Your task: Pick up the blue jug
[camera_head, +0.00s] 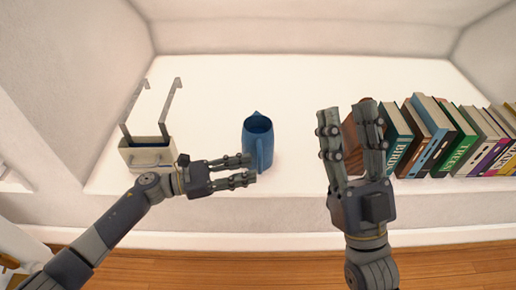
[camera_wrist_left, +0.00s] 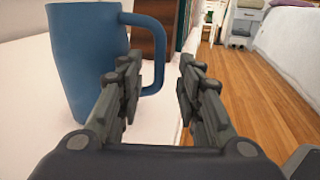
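The blue jug (camera_head: 257,145) stands upright on the white ledge, its spout toward the back and its handle toward me. In the left wrist view the jug (camera_wrist_left: 85,60) fills the left side, with its handle extending right. My left gripper (camera_head: 251,170) is open and empty, just in front of the jug's handle side. In the left wrist view its fingers (camera_wrist_left: 157,85) are apart, and the left finger overlaps part of the handle; contact cannot be told. My right gripper (camera_head: 349,111) is open and empty, pointing up, to the right of the jug.
A pale box with two upright grey arms (camera_head: 148,155) stands at the left of the white ledge (camera_head: 210,90). A brown object (camera_head: 351,143) is partly hidden behind my right gripper. A row of books (camera_head: 440,140) stands at the right. The ledge behind the jug is clear.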

